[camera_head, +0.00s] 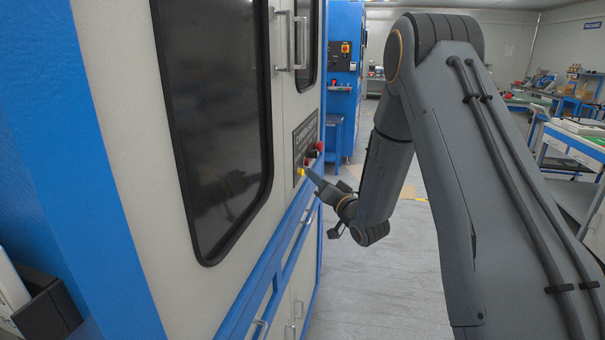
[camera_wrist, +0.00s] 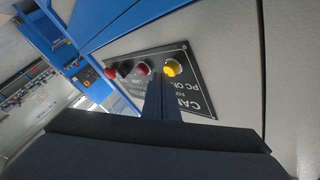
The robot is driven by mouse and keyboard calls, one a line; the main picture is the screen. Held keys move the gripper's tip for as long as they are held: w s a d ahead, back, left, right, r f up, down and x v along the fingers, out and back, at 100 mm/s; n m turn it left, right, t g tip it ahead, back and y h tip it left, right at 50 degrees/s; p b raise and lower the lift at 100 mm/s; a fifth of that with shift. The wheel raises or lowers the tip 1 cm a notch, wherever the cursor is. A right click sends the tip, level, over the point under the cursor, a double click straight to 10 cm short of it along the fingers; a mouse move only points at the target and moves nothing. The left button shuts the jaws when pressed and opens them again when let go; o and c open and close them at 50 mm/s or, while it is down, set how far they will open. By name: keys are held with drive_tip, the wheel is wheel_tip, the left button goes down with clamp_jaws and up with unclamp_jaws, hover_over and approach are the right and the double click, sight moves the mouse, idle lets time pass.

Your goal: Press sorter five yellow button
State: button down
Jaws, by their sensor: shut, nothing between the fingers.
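The yellow button (camera_head: 301,171) sits low on a dark control panel (camera_head: 305,142) on the front of the blue and white machine. In the wrist view the yellow button (camera_wrist: 173,68) is at the near end of a row with red and dark buttons. My gripper (camera_head: 311,174) is shut and empty, its tip close to the yellow button. In the wrist view my shut fingers (camera_wrist: 162,84) point at the panel just below and left of the yellow button. I cannot tell whether the tip touches it.
A red button (camera_head: 320,146) and other controls stand beside the yellow one. Door handles (camera_head: 301,42) stick out above the panel. The grey floor (camera_head: 370,290) is clear in front of the machine. A workbench (camera_head: 575,140) stands at the right.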

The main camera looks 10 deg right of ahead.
drive_tip(key=shift+s+d, duration=0.15)
drive_tip(key=shift+d, duration=0.25)
drive_tip(key=d, duration=0.1)
drive_tip(key=s+d, duration=0.1)
drive_tip(key=d, duration=0.1)
drive_tip(key=s+d, duration=0.1)
drive_tip(key=shift+d, duration=0.35)
idle(0.7)
drive_tip(key=s+d+f+g+h, duration=0.1)
drive_tip(key=s+f+g+h, duration=0.15)
drive_tip(key=s, duration=0.25)
drive_tip(key=s+f+n+g+h, duration=0.1)
drive_tip(key=s+f+g+h, duration=0.1)
drive_tip(key=s+g, duration=0.25)
drive_tip(key=s+d+f+g+h, duration=0.1)
drive_tip(key=s+f+g+h, duration=0.2)
drive_tip(key=s, duration=0.3)
drive_tip(key=s+a+n+g, duration=0.1)
drive_tip(key=s+a+g, duration=0.1)
drive_tip(key=s, duration=0.9)
drive_tip(key=s+a+g, duration=0.1)
drive_tip(key=s+g, duration=0.4)
drive_tip(key=s, duration=0.6)
drive_tip(key=shift+s+a+f+n, duration=0.15)
drive_tip(key=shift+s+a+n, duration=0.1)
drive_tip(key=shift+a+n, duration=0.15)
